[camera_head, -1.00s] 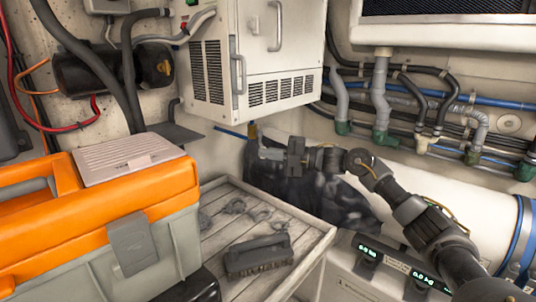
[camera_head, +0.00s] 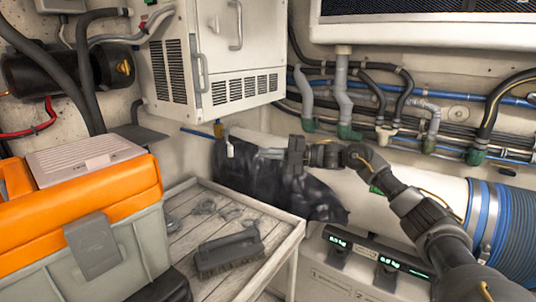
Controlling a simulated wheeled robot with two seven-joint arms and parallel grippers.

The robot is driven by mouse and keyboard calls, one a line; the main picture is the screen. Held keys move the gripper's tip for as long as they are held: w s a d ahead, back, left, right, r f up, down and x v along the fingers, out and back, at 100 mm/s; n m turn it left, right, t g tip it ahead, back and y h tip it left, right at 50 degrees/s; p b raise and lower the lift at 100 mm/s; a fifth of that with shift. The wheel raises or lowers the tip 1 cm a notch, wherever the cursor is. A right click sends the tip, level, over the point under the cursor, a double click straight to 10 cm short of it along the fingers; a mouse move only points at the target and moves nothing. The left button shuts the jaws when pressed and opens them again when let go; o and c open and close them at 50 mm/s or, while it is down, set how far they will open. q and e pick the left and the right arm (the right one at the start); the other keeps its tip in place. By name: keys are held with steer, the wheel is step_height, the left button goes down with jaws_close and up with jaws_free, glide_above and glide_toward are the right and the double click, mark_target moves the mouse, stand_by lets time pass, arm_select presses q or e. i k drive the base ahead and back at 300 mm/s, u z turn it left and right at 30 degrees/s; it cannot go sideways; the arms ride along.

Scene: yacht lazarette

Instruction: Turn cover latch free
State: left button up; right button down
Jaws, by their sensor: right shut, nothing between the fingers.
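A dark, crumpled cover (camera_head: 245,182) lies against the pale wall below the white cabinet. A small pale upright tab (camera_head: 230,149) shows at its upper left; it may be the cover latch, but it is too small to tell how it is turned. My right gripper (camera_head: 266,153) reaches in from the right, in front of the cover's upper part. Its fingers point left and are shut and empty. They appear to the right of the tab with a small gap in the picture. My left gripper is not in view.
An orange and grey toolbox (camera_head: 135,180) stands at left. A dark brush (camera_head: 228,252) and grey shackles (camera_head: 205,207) lie on the wooden tray (camera_head: 270,207). The white cabinet (camera_head: 240,60) hangs above; pipes and hoses (camera_head: 345,105) run along the right wall.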

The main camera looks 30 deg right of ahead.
mark_target(214, 23)
steer(key=u, duration=0.05)
steer(key=k, duration=1)
steer(key=z, duration=0.05)
